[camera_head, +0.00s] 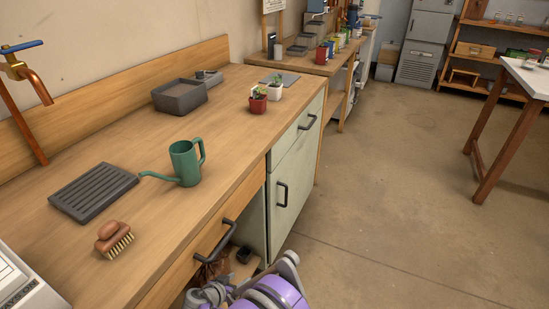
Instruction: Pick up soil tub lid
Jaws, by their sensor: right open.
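I cannot tell for certain which thing is the soil tub lid. My right gripper (227,263) is at the bottom of the view, low in front of the counter, beside the drawer handle. It is open, well away from the tub and panel, with nothing seen in it. My left gripper is out of view.
A green watering can (186,163), a slatted dark tray (92,192) and a wooden brush (113,240) stand on the near counter. A copper tap (27,72) rises at the left. Drawer handles (282,194) stick out in front.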

